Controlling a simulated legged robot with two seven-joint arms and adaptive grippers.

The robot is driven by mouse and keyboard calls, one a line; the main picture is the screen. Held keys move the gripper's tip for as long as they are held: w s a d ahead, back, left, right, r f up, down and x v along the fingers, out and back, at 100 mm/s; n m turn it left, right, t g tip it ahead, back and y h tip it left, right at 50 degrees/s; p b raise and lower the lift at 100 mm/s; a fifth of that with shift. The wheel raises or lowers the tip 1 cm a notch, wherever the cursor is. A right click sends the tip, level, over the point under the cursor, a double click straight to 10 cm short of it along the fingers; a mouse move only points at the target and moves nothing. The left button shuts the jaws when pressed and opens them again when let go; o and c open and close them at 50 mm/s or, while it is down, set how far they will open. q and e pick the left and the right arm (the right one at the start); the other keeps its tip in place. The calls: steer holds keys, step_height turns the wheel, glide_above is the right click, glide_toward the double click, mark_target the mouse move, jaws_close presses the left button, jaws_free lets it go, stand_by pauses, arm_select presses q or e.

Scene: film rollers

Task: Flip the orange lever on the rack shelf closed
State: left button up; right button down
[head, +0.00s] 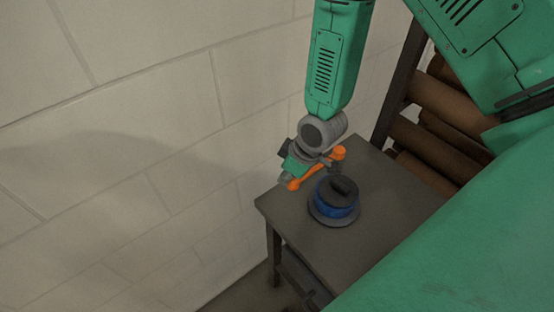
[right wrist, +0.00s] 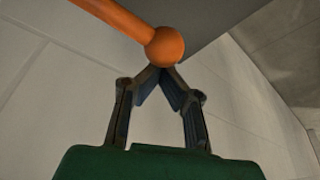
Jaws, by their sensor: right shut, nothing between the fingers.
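The orange lever (head: 312,174) is a bar with a ball knob at its lower left end. Its other end meets an orange pivot above a blue, dark-topped round base (head: 336,196) on the grey shelf top (head: 385,205). My right gripper (head: 286,179) is at the knob end, left of the base. In the right wrist view, the fingertips (right wrist: 162,72) are together with nothing between them, just below the orange knob (right wrist: 165,47). I cannot tell whether they touch it. The bar runs up left from the knob there. My left gripper is not in view.
A pale block wall (head: 130,150) stands to the left and behind the shelf. Brown rollers (head: 440,140) lie in a dark rack at the right. The shelf top in front of and right of the base is bare.

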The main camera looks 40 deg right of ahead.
steer(key=shift+s+d+n+y+p, duration=0.2)
steer(key=shift+s+n, duration=0.2)
steer(key=shift+s, duration=0.35)
steer(key=shift+s+d+n+y+p, duration=0.15)
steer(key=shift+s+n, duration=0.25)
steer(key=shift+s, duration=0.3)
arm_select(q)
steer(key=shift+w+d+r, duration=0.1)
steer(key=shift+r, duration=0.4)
arm_select(e)
steer(key=shift+s+a+f, duration=0.1)
steer(key=shift+s+a, duration=0.05)
steer(key=shift+s, duration=0.05)
steer(key=shift+s, duration=0.1)
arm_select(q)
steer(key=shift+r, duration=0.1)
arm_select(e)
steer(key=shift+g, duration=0.3)
